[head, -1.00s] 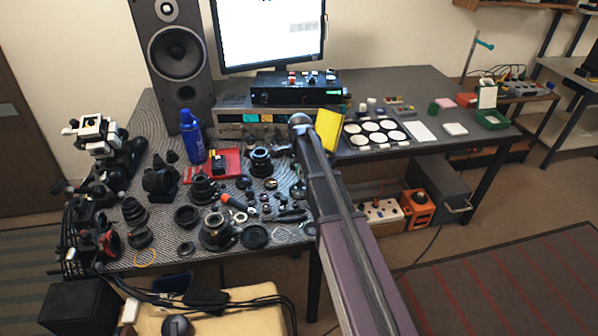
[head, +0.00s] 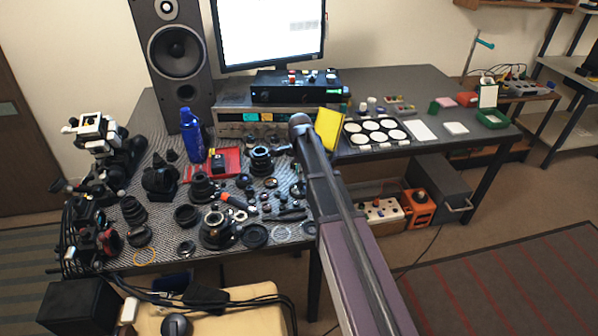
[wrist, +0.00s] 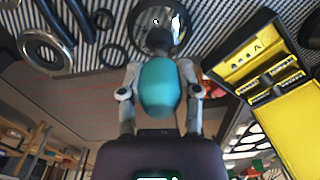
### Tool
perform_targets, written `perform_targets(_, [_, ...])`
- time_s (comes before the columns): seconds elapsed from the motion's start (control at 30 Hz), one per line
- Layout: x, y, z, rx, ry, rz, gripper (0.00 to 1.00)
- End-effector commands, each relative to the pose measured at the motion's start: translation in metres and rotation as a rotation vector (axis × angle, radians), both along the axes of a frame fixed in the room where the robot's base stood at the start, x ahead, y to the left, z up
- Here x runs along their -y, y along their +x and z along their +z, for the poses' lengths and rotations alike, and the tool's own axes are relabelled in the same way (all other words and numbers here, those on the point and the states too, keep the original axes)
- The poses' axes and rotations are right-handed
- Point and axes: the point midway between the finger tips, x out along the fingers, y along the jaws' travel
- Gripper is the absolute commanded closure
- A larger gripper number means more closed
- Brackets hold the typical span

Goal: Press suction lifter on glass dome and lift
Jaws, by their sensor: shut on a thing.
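My gripper (wrist: 160,88) is shut on a teal, rounded handle, which looks like the suction lifter (wrist: 158,92). A finger grips each side of it. Just beyond the lifter, at the top of the wrist view, is a round, dark, shiny piece with bright reflections, likely the glass dome (wrist: 157,20). Its near edge is close to the lifter's far end, and I cannot tell whether they touch. In the head view my arm reaches over the desk from the lower right. It hides the lifter there, and I cannot pick out the dome.
A yellow case (wrist: 270,75) stands close beside my gripper; it also shows in the head view (head: 329,128). Dark rings (wrist: 45,48) lie on the ribbed mat. Many lens parts crowd the desk's left half. A blue bottle (head: 192,137) and red tray (head: 228,160) stand behind them.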

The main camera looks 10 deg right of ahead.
Motion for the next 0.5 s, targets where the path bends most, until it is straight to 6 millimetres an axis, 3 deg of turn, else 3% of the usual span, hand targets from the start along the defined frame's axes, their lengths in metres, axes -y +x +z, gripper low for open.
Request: perform_targets(0.5, [0.0001,0.0000,-0.0048,0.000,0.000,0.000,0.98])
